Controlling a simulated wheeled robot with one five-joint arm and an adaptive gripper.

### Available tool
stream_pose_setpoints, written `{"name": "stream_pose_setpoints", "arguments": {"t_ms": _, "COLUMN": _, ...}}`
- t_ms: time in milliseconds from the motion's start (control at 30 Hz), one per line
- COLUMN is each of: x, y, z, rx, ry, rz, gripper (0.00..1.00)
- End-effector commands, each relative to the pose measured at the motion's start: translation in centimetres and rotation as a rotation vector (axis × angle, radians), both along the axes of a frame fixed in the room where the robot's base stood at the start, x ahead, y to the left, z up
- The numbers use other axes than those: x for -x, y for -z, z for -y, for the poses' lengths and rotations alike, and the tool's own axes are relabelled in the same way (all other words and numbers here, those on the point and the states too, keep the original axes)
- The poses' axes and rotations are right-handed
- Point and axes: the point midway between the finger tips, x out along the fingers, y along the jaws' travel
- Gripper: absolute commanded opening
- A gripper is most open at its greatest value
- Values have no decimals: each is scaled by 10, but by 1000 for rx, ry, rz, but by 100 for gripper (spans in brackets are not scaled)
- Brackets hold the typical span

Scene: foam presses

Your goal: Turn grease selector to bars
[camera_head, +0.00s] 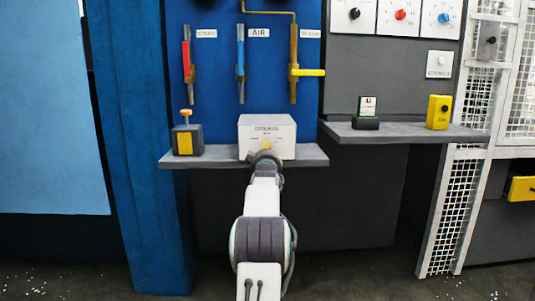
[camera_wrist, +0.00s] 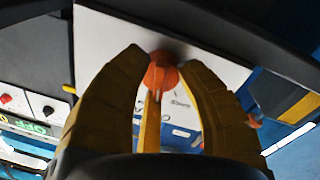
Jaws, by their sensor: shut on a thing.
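The grease selector is a white box (camera_head: 255,128) with printed lettering on its front, standing on a grey shelf below the blue panel. In the wrist view its white face (camera_wrist: 104,42) fills the middle. An orange knob (camera_wrist: 162,74) with a pale pointer mark sticks out from that face. My gripper (camera_wrist: 160,62) has its yellow fingers closed around the knob. In the head view my gripper (camera_head: 265,148) is at the box front and hides most of the knob. The bars label and the exact pointer setting cannot be read.
A dark box with yellow front and orange button (camera_head: 187,138) stands left on the same shelf (camera_head: 222,161). Above are red, blue and yellow valve handles (camera_head: 308,72). A right shelf (camera_head: 400,133) holds a small green-and-white display (camera_head: 368,107) and a yellow box (camera_head: 438,112).

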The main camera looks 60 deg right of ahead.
Motion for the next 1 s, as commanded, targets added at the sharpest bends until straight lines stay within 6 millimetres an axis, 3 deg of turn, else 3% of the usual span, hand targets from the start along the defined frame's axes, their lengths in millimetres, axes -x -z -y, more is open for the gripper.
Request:
{"name": "stream_pose_setpoints", "arguments": {"t_ms": 167, "x": -2, "y": 2, "z": -1, "rx": -4, "ry": -3, "rz": -1, "gripper": 2}}
{"name": "stream_pose_setpoints", "arguments": {"t_ms": 200, "x": -2, "y": 2, "z": -1, "rx": -4, "ry": -3, "rz": -1, "gripper": 38}}
{"name": "stream_pose_setpoints", "arguments": {"t_ms": 467, "x": -1, "y": 1, "z": 0, "rx": -3, "ry": -1, "rz": 1, "gripper": 61}}
{"name": "stream_pose_setpoints", "arguments": {"t_ms": 1000, "x": 5, "y": 0, "z": -11, "rx": -1, "ry": -1, "rz": 1, "gripper": 61}}
